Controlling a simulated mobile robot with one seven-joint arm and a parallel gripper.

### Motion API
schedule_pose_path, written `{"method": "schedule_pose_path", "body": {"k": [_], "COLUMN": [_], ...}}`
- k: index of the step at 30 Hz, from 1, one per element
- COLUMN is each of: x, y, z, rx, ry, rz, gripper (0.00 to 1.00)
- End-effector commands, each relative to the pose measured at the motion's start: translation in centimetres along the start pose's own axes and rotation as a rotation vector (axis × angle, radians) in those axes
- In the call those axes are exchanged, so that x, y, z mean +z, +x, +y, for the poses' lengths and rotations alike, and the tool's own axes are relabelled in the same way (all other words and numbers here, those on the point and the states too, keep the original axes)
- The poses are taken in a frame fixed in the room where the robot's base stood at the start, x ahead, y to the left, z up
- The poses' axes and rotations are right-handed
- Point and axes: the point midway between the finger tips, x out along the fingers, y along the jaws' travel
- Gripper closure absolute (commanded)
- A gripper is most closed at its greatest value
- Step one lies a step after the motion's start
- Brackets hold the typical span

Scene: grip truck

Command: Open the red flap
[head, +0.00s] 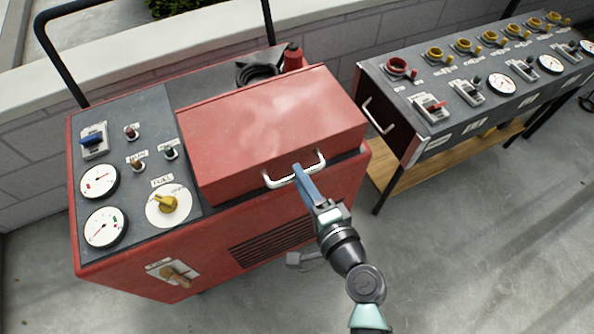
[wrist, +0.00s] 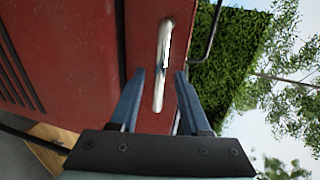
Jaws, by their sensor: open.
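The red flap (head: 270,125) is a box-shaped red lid on top of the red machine, and it lies closed. A white bar handle (head: 282,181) is on its front edge. My gripper (head: 298,170) is at the handle, near its middle. In the wrist view the handle (wrist: 163,60) passes between the two blue fingers of my gripper (wrist: 160,80), which stand apart on either side of it. I cannot tell whether either finger touches it.
The red machine's panel (head: 130,120) with gauges, switches and a yellow knob (head: 167,203) is left of the flap. A black cable (head: 258,70) and red bottle (head: 293,57) sit behind it. A second console (head: 450,125) stands at right. Grey floor (head: 480,240) is clear in front.

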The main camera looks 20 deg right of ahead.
Motion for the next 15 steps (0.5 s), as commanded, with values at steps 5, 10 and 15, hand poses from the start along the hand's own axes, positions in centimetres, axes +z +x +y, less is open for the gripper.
{"method": "schedule_pose_path", "body": {"k": [5, 10, 15], "x": [0.0, 0.0, 0.0], "y": [2.0, 2.6, 2.6], "z": [0.0, 0.0, 0.0], "rx": [-0.001, 0.000, 0.000], "ry": [0.000, -0.001, -0.001], "rz": [-0.001, -0.001, 0.000], "gripper": [0.53, 0.53, 0.53]}}
